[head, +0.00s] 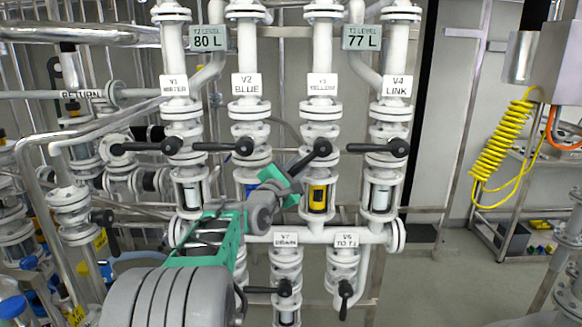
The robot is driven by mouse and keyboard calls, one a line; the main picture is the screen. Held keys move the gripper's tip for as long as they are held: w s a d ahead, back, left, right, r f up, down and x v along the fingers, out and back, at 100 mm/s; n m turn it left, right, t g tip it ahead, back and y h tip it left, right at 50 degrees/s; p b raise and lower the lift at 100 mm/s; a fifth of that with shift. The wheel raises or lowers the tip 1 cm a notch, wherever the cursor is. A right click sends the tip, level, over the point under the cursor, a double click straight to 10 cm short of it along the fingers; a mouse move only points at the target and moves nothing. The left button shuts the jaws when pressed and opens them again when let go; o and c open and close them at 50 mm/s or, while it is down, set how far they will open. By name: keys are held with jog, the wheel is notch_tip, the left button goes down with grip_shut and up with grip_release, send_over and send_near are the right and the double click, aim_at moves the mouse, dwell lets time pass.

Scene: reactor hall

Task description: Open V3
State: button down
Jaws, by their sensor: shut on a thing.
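Valve V3 is the third pipe from the left in the row of four, with the label "V3 YELLOW" (322,84). Its black lever (320,149) slants down and left from its pivot, while the levers of V1, V2 and V4 lie about level. My gripper (293,168) is shut on the V3 lever, near its lower left end. The jaws and wrist hide that end. The sight glass (318,197) under V3 shows yellow.
Levers of V1 (145,147), V2 (222,147) and V4 (376,148) stand close on either side. V7 (285,287) and V5 (345,288) hang below the manifold. Signs read 80 L (207,38) and 77 L (362,38). Open floor lies at the right.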

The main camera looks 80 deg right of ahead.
aim_at(292, 174)
jog(key=shift+s+f, duration=0.1)
jog(key=shift+f, duration=0.2)
jog(key=c, duration=1.3)
grip_release()
jog(key=shift+r, duration=0.2)
jog(key=shift+a, duration=0.1)
jog(key=b+v, duration=0.2)
jog(key=v, duration=0.5)
jog(key=shift+a+f, duration=0.15)
jog(key=shift+a, duration=0.15)
